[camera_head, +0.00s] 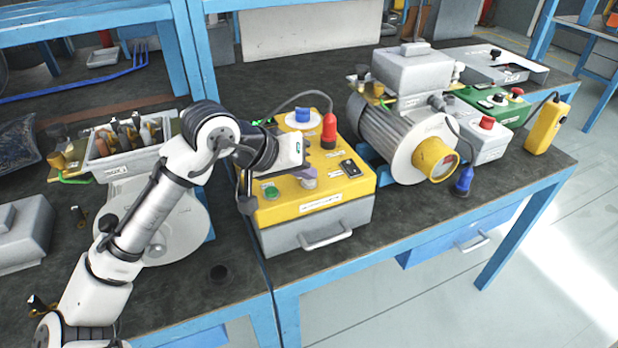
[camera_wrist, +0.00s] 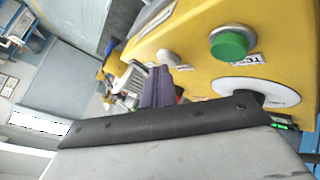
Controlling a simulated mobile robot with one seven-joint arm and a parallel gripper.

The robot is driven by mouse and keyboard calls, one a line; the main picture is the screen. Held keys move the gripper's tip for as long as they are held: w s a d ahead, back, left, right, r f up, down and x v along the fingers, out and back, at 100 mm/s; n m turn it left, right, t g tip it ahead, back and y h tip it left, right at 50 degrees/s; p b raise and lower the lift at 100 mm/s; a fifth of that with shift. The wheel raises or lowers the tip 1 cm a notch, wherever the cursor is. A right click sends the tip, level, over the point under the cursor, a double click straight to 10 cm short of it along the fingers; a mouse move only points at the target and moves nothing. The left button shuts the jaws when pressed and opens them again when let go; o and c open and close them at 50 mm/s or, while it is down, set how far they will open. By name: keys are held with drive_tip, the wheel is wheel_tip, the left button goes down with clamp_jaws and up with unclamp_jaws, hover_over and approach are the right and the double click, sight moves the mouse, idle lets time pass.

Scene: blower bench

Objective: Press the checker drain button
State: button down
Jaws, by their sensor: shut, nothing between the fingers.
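The yellow checker box (camera_head: 335,190) with a grey base stands at the front edge of the bench. Its top carries a blue button (camera_head: 302,115), a green button (camera_head: 271,192), a grey knob (camera_head: 308,182) and a black switch (camera_head: 350,168). Their small labels are too blurred to read surely, so I cannot tell which is the drain button. My gripper (camera_head: 306,171) is over the box top near the grey knob; contact cannot be told. In the wrist view its purple fingers (camera_wrist: 158,86) are together and empty, with the green button (camera_wrist: 229,43) to their right.
A red plug (camera_head: 329,130) on a dark cable stands at the box's back. A motor blower (camera_head: 395,140) is to the right. A grey bin of parts (camera_head: 125,145) is at the left.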

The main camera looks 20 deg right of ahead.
sight(304, 186)
idle(0.3)
drive_tip(key=shift+r+p, duration=0.8)
wheel_tip(304, 186, up, 5)
drive_tip(key=p, duration=0.4)
drive_tip(key=shift+p, duration=0.3)
idle(1.4)
